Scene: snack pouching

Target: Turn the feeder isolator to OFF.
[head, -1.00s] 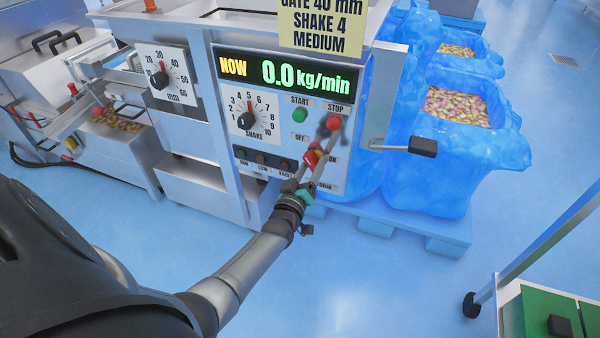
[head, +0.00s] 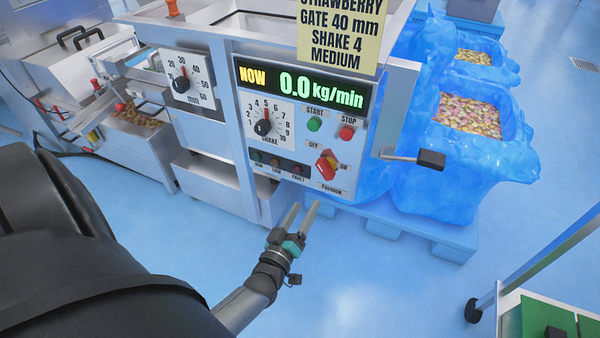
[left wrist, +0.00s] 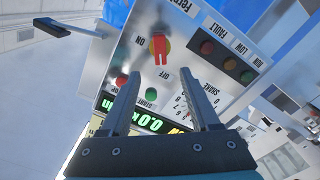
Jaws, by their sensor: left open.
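The feeder isolator (head: 327,165) is a red handle on a yellow plate, low on the feeder's control panel. It also shows in the left wrist view (left wrist: 160,46). Its handle lies roughly upright on the panel, in line with the OFF label (head: 313,145); the ON label is off to its side. My left gripper (head: 304,204) is open and empty, apart from the handle and below it in the head view. In the left wrist view, its two fingers (left wrist: 158,73) stand apart facing the panel. My right gripper is not in view.
Above the isolator are the green START button (head: 314,125) and red STOP button (head: 347,133). The shake dial (head: 264,126) is to the left, and the display (head: 303,88) reads 0.0 kg/min. A black-ended lever (head: 430,159) sticks out right. The floor in front is clear.

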